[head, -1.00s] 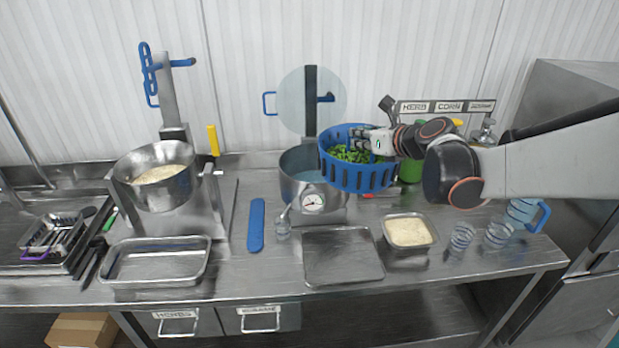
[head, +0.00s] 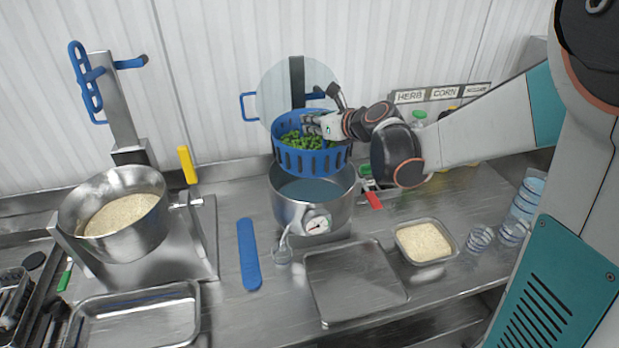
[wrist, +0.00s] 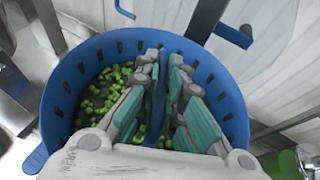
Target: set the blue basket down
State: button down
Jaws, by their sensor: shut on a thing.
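The blue basket (head: 316,161) is slotted, round and upright, with green pieces of food (head: 301,141) in it. It hangs above the steel pot (head: 292,207), which holds liquid and has a dial on its front. The basket's underside overlaps the back of the pot's opening in the head view. My gripper (head: 309,124) is shut on the basket at its inner side. In the wrist view the fingers (wrist: 158,95) close on a blue upright part inside the basket (wrist: 66,72). The exact grip point is partly hidden by the fingers.
A tilted steel pan of grain (head: 124,214) stands at left. An empty steel tray (head: 354,283) lies in front of the pot, a grain tin (head: 424,243) to its right, and a blue strip (head: 249,254) to its left. Clear cups (head: 481,238) stand farther right.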

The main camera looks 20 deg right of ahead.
notch_tip(320, 180, down, 16)
jog(key=b, duration=0.3)
jog(key=shift+r, duration=0.2)
jog(key=shift+f+b, duration=0.35)
jog(key=shift+b, duration=0.25)
jog(key=shift+s+f, duration=0.1)
